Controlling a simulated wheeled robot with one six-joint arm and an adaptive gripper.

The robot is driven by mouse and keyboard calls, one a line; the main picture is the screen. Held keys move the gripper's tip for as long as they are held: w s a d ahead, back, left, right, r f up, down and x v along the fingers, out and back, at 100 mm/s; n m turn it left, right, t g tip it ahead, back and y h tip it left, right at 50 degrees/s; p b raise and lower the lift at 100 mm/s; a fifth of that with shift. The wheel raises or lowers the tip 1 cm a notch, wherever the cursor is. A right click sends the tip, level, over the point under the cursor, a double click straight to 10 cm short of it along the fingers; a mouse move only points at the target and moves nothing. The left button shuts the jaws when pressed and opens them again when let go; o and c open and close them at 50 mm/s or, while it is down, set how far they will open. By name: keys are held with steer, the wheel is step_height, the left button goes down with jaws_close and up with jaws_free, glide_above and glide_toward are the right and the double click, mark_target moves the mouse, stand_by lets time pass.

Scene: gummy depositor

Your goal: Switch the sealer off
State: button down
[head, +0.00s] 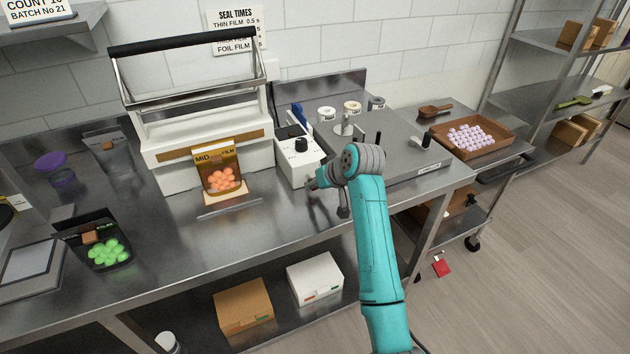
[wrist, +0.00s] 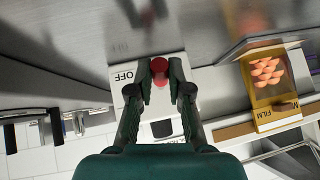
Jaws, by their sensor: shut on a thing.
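The sealer (head: 157,150) is a white machine with a raised black-topped handle on the steel bench. Its white control box (head: 292,174) stands at its right with a black knob (head: 301,145) on top. In the wrist view the control box (wrist: 122,77) carries an OFF label, and a red switch (wrist: 160,66) sits beside that label. My gripper (wrist: 160,78) is shut on the red switch, one finger on each side. In the head view my gripper (head: 318,184) is at the box's front right, where my arm hides the switch.
A pouch marked MID FILM (head: 206,163) with orange gummies stands at the sealer's front; it also shows in the wrist view (wrist: 266,117). A black pouch (head: 75,236) with green gummies is at left. A metal plate machine (head: 405,170) stands close right of my gripper.

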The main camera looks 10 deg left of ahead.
steer(key=shift+f+t+y, duration=0.35)
steer(key=shift+t+y, duration=0.15)
steer(key=shift+t, duration=0.2)
steer(key=c, duration=1.1)
jaws_free()
steer(key=v, duration=1.2)
steer(key=shift+d+f, duration=0.1)
steer(key=shift+f, duration=0.05)
